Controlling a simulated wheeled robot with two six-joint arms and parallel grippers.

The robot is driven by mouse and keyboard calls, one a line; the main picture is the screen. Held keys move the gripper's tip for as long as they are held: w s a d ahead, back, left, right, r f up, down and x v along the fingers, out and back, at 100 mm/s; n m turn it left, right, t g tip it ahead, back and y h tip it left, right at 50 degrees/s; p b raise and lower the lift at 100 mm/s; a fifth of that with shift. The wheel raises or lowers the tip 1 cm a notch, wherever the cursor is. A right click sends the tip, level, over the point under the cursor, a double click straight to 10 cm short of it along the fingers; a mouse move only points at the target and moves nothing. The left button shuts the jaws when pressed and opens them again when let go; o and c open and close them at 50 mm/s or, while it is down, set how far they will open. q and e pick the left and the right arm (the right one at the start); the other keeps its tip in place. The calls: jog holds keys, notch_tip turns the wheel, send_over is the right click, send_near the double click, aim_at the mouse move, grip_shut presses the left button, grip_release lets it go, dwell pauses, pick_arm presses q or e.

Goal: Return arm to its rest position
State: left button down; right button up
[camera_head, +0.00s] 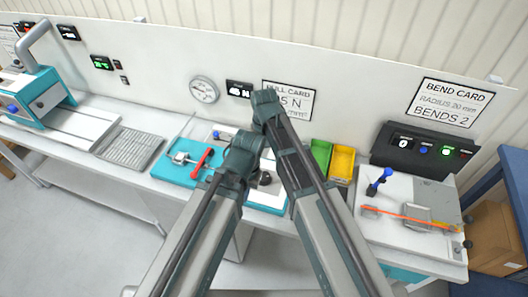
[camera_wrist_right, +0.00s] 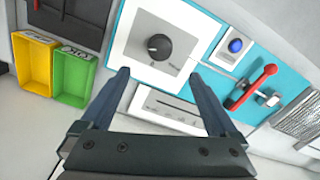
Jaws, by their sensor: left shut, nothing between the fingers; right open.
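My left arm comes in from the lower left of the head view and ends in a dark teal-grey end (camera_head: 245,148) over the teal test bench; its fingers are hard to make out, and nothing shows held. My right arm (camera_head: 310,180) reaches up the middle of the head view, its gripper hidden there. In the right wrist view my right gripper (camera_wrist_right: 158,70) is open and empty. Its fingers point towards a white panel with a black dial (camera_wrist_right: 159,47), which shows between and beyond the tips.
A red lever (camera_head: 202,163) stands on the teal bench (camera_head: 172,172). Green (camera_head: 321,154) and yellow (camera_head: 342,164) bins are right of the arms. A bend station with a blue-topped lever (camera_head: 379,180) and orange cable (camera_head: 405,215) is further right. The wall (camera_head: 160,60) is behind.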

jog(key=shift+r, duration=0.2)
jog(key=s+d+f+n+b, duration=0.1)
jog(key=s+d+f+b, duration=0.2)
jog(key=s, duration=0.5)
jog(key=s+d+f+n+h+b, duration=0.1)
jog(key=s+d+f+n+b, duration=0.1)
jog(key=s, duration=0.6)
notch_tip(320, 180, down, 2)
jog(key=d+b, duration=0.1)
jog(key=b, duration=0.1)
jog(key=shift+s+f+b, duration=0.25)
jog(key=shift+s+b, duration=0.05)
